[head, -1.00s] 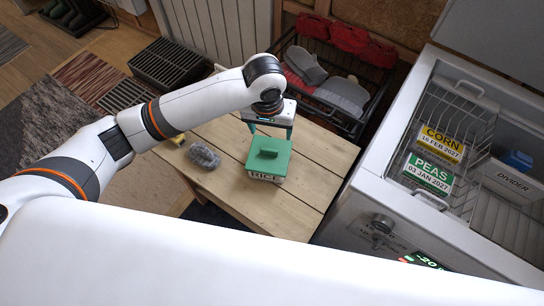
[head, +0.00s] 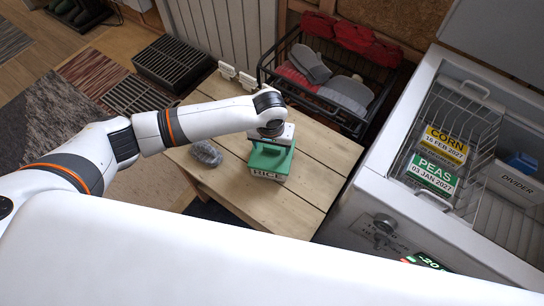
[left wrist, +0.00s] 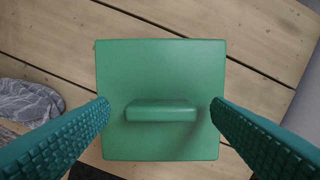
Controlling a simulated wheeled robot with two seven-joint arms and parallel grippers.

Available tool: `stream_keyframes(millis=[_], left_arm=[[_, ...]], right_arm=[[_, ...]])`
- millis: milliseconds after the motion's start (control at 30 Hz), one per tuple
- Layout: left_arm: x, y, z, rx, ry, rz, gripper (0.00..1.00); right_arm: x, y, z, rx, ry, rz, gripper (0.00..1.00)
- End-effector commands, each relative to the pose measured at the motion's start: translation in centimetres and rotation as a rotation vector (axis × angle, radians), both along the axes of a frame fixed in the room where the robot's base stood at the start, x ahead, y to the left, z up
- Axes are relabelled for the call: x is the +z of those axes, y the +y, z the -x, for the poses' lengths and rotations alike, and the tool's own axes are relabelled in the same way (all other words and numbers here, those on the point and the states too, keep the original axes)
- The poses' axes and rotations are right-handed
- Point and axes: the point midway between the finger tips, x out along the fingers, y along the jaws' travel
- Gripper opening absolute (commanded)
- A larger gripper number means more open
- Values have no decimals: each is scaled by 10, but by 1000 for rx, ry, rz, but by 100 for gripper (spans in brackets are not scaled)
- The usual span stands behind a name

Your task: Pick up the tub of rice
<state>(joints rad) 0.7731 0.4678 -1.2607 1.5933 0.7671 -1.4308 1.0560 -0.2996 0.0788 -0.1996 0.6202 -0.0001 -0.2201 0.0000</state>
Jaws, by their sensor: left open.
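The tub of rice (head: 269,170) stands upright on the wooden table, with a green lid and a pale side with partly hidden lettering. In the left wrist view its square green lid (left wrist: 160,75) fills the middle, with a raised bar handle (left wrist: 161,111) on top. My left gripper (head: 271,150) is over the lid from above. In the left wrist view its two teal fingers (left wrist: 161,108) are open, one on each side of the handle, with gaps between them and the handle. My right gripper is not in view.
A grey fuzzy item (head: 206,153) lies on the wooden table (head: 310,180) left of the tub. An open chest freezer (head: 365,190) with labelled baskets stands at the right. A black wire rack (head: 360,122) with gloves is behind the table.

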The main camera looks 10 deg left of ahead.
Motion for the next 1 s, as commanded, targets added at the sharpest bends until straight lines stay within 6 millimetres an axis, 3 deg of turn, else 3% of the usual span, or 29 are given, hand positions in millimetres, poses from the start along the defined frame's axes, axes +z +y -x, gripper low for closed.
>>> stream_keyframes(millis=[267, 700, 1000], left_arm=[[-3, 0, 0, -1, 0, 0, 73], [-3, 0, 0, 0, 0, 0, 1], [-1, 0, -1, 0, -3, 2, 0]], right_arm=[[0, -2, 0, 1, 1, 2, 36], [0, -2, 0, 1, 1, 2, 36], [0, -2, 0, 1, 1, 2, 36]])
